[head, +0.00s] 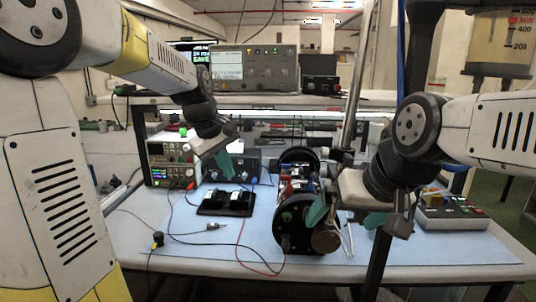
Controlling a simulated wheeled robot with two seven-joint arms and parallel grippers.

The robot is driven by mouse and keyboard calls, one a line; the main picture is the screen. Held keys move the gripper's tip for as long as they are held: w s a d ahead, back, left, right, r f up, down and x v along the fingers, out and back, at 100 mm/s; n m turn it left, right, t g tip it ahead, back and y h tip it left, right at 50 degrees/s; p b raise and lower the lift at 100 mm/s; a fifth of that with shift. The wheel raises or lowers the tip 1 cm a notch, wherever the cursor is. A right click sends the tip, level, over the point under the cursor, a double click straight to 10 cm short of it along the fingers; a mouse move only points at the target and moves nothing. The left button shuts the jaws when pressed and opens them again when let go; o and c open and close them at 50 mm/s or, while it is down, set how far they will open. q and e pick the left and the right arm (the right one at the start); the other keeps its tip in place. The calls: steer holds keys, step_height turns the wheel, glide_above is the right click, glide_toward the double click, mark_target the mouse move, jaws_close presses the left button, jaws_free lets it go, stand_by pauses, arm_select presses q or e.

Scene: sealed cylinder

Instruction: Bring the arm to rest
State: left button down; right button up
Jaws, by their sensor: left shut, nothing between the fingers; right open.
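My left gripper (225,161) hangs above the back left part of the bench, its teal fingertips together and empty. It is in front of the bench instruments and apart from the mat. My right gripper (345,215) is low over the bench, its two teal fingers spread apart. One finger overlaps the right side of a black cylindrical apparatus (290,222) in the picture; I cannot tell whether they touch. A round brownish disc (326,239) shows at the front right of this apparatus, below that finger.
A black tray (238,212) with two dark blocks, loose cables and a probe lie on the light blue mat (190,250). A power supply (171,160) stands at the back left, an oscilloscope (253,68) on the shelf, and a control box (450,212) at the right. The front mat is mostly clear.

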arm_select(q)
steer(key=s+a+m+t, duration=0.2)
steer(key=s+m, duration=0.6)
steer(key=s, duration=1.4)
steer(key=shift+a+f, duration=0.25)
steer(key=shift+a, duration=0.45)
steer(key=shift+a, duration=0.1)
